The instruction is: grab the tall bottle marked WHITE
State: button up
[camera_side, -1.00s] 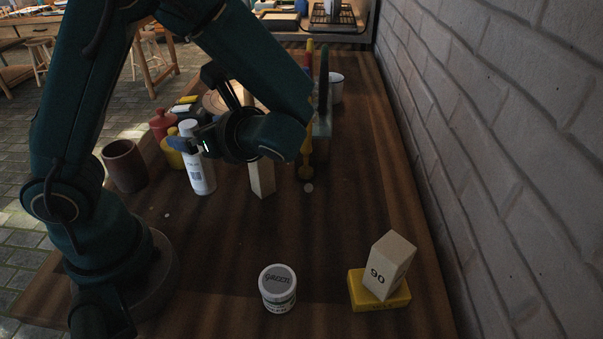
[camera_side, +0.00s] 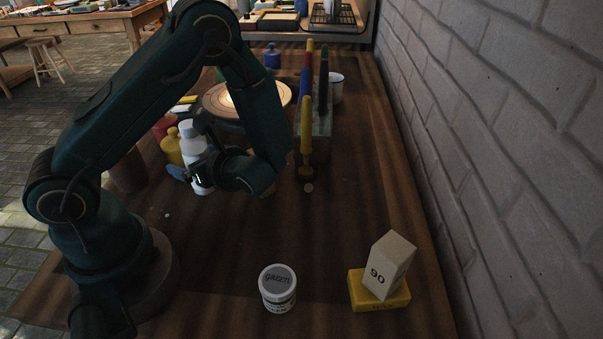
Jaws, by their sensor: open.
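The tall white bottle (camera_side: 189,142) stands upright on the wooden table, left of centre. Its label is mostly hidden behind my gripper, so I cannot read the marking. My gripper (camera_side: 186,176) is open and low, at the bottle's lower half. One finger shows on the bottle's left and the gripper body covers its lower right. I cannot tell whether the fingers touch the bottle.
Yellow bottle (camera_side: 171,148) and red container (camera_side: 163,127) stand close behind left. A plate (camera_side: 221,108) lies behind. A rack (camera_side: 322,128) with upright tools stands right. A lidded jar (camera_side: 277,290) and a block marked 90 (camera_side: 390,264) on a yellow base stand in front.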

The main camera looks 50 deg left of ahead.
jog(key=shift+x, duration=0.75)
grip_shut()
jog(key=shift+r, duration=0.15)
